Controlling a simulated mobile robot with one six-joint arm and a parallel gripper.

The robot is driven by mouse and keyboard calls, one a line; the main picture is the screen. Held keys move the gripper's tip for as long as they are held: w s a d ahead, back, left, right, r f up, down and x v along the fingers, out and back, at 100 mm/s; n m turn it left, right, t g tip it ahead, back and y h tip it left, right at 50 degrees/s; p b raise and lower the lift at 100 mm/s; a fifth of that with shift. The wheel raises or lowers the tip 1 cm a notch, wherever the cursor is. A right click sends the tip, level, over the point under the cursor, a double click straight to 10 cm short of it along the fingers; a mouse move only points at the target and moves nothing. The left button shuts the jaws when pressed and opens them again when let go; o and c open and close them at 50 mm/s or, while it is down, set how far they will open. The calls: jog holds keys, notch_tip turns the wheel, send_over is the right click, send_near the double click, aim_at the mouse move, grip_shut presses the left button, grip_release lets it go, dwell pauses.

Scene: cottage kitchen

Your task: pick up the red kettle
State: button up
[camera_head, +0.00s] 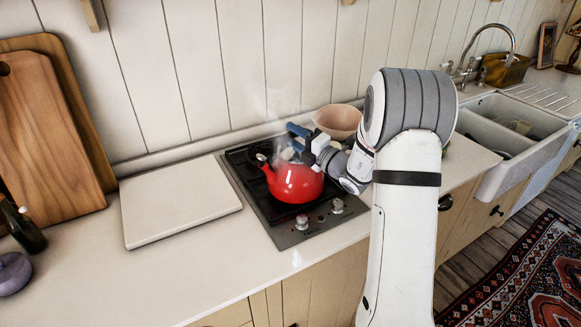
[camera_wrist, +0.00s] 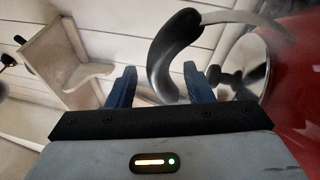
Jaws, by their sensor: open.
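The red kettle (camera_head: 296,186) stands upright on the black stove (camera_head: 262,205), with faint steam above it. In the wrist view its red body (camera_wrist: 300,100) fills the right side, next to a shiny lid. My gripper (camera_head: 294,138) is at the top of the kettle, coming from the right. In the wrist view my gripper (camera_wrist: 167,88) is open, with its two blue fingers apart. The kettle's dark curved handle (camera_wrist: 172,50) shows between them, nearer the right finger. I cannot tell whether either finger touches it.
A pinkish bowl (camera_head: 338,121) stands behind my gripper, close to the wall. A pale flat board (camera_head: 180,200) lies left of the stove. Wooden cutting boards (camera_head: 45,140) lean at the far left, near a dark bottle (camera_head: 24,228). A white sink (camera_head: 520,130) is at the right.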

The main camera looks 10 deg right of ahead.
jog(key=shift+w+a+r, duration=0.1)
jog(key=shift+w+a, duration=0.3)
jog(key=shift+w, duration=0.05)
jog(key=shift+c, duration=0.6)
jog(key=c, duration=0.9)
grip_shut()
